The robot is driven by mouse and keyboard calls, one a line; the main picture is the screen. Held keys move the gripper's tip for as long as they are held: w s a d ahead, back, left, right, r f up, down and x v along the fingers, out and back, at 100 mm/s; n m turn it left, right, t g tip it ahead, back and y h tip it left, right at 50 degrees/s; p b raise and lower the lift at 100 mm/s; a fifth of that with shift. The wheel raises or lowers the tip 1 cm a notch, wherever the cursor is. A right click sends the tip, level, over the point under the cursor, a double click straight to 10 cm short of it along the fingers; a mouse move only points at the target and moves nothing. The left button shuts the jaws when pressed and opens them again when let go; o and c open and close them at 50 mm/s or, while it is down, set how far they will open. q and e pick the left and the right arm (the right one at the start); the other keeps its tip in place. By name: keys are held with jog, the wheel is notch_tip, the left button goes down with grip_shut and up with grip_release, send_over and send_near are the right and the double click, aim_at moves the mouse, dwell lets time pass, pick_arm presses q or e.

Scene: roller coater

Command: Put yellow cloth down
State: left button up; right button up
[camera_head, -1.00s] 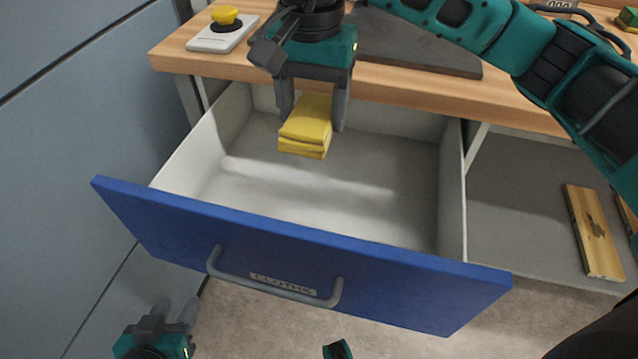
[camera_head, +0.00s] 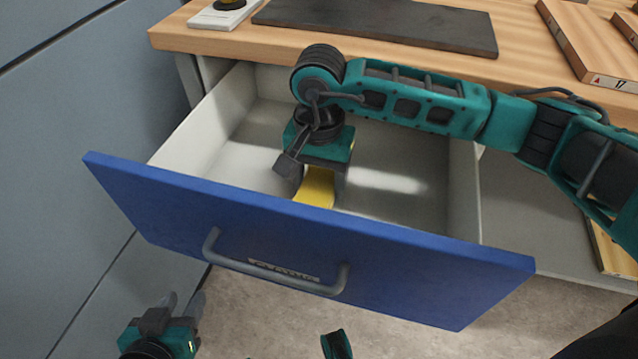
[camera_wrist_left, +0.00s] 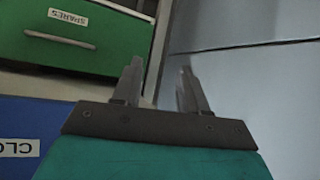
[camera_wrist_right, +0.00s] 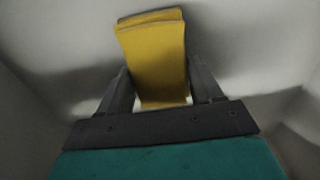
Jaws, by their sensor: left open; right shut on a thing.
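The yellow cloth (camera_head: 316,187) is folded and held low inside the open drawer (camera_head: 225,135). My right gripper (camera_head: 318,185) is shut on it, and the drawer's blue front (camera_head: 300,235) hides the lower part. In the right wrist view the cloth (camera_wrist_right: 155,58) sticks out between the two fingers (camera_wrist_right: 162,88), with pale drawer walls around it. I cannot tell whether the cloth touches the drawer floor. My left gripper (camera_head: 180,305) is open and empty, outside the drawer at the lower left. In the left wrist view its fingers (camera_wrist_left: 158,85) are apart.
The wooden worktop (camera_head: 400,70) with a dark mat (camera_head: 380,22) lies behind the drawer. A grey handle (camera_head: 275,270) is on the drawer front. A green drawer labelled SPARES (camera_wrist_left: 80,35) shows in the left wrist view. The drawer's right part is free.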

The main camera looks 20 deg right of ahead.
aim_at(319, 181)
jog(key=shift+f, duration=0.65)
pick_arm(q)
jog(key=shift+d, duration=0.1)
pick_arm(e)
jog(key=shift+f, duration=0.15)
jog(key=o, duration=0.9)
jog(key=shift+o, duration=0.2)
jog(key=shift+r, duration=0.35)
pick_arm(q)
jog(key=p, duration=0.1)
jog(key=a+r+p, duration=0.1)
jog(key=shift+s+p, duration=0.25)
jog(key=shift+p, duration=0.1)
pick_arm(e)
notch_tip(319, 181, up, 12)
jog(key=shift+f, duration=0.15)
